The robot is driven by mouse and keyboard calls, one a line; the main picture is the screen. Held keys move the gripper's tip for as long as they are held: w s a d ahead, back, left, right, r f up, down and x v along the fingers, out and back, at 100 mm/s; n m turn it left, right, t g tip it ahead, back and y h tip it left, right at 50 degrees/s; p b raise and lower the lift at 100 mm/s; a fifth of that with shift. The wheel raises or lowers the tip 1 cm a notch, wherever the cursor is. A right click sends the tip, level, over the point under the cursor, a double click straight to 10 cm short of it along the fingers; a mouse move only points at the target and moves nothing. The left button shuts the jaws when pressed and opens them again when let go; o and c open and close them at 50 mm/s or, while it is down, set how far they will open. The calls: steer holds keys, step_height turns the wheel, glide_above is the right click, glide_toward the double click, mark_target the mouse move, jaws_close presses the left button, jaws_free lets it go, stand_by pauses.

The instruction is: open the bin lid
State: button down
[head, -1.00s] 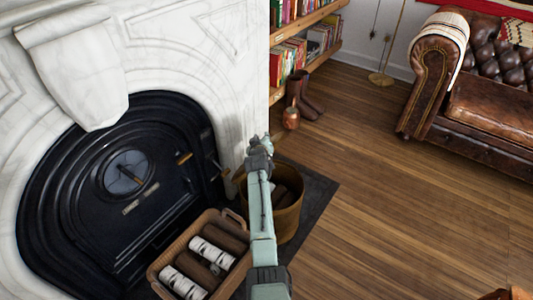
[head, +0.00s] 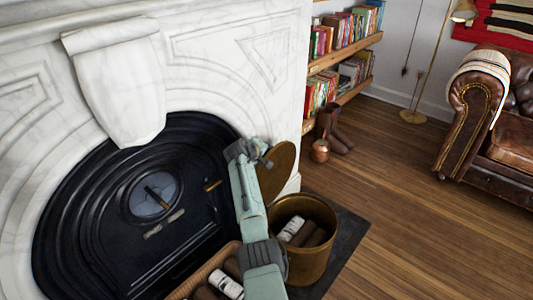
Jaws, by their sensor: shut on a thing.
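The bin (head: 322,262) is a round brass-coloured tub to the right of the fireplace, with dark and pale-barked logs showing inside its open mouth. Its lid (head: 282,172) is a round brown disc, tilted up steeply at the bin's far side, clear of the mouth. My gripper (head: 264,158) is at the lid's upper left edge and is shut on it. My arm hides the lid's left part and the bin's left side; the hinge cannot be made out.
The black fireplace door (head: 120,235) with its brass handle is close on my arm's left. A wicker basket (head: 190,284) of logs is in front, partly behind my arm. A copper jug (head: 320,151) and boots stand behind. The wooden floor on the right is clear.

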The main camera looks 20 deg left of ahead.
steer(key=shift+f, duration=0.15)
steer(key=c, duration=1.3)
jaws_free()
steer(key=v, duration=1.2)
